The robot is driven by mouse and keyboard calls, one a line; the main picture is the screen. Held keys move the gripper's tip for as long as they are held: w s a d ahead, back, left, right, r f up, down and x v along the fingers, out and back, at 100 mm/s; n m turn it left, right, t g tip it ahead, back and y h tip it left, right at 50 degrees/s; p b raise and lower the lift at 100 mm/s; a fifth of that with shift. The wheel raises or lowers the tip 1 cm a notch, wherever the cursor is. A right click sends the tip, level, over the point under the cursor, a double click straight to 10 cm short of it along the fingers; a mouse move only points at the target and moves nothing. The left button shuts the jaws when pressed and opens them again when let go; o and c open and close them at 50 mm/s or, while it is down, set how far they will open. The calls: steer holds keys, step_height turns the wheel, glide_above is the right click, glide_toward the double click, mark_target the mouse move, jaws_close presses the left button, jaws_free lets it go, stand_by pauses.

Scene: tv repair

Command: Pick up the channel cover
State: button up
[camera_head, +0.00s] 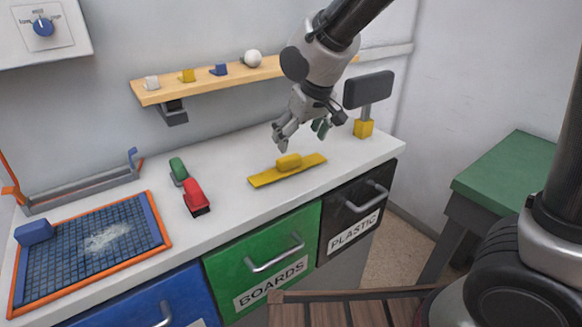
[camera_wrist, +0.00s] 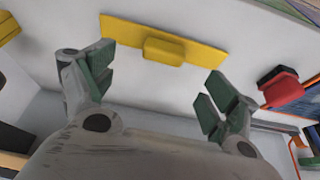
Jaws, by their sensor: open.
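The channel cover looks to be the flat yellow strip (camera_head: 266,179) with a raised yellow block handle (camera_head: 289,161), lying on the white counter. In the wrist view the strip (camera_wrist: 200,48) lies beyond my fingertips, its handle (camera_wrist: 164,50) between them in the picture. My gripper (camera_head: 302,130) is open and empty, above the counter and just behind the strip's right part. In the wrist view my gripper (camera_wrist: 157,88) shows its green finger pads spread wide, apart from the strip.
A red object (camera_head: 195,197) and a green one (camera_head: 178,171) stand left of the strip. A black panel on a yellow base (camera_head: 363,128) stands to the right. A wooden shelf (camera_head: 165,94) with small items runs behind. An orange-framed grid tray (camera_head: 161,222) lies at left.

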mark_target(289, 158)
steer(key=x, duration=0.8)
steer(key=shift+a+f, duration=0.1)
steer(key=shift+a, duration=0.35)
steer(key=c, duration=1.2)
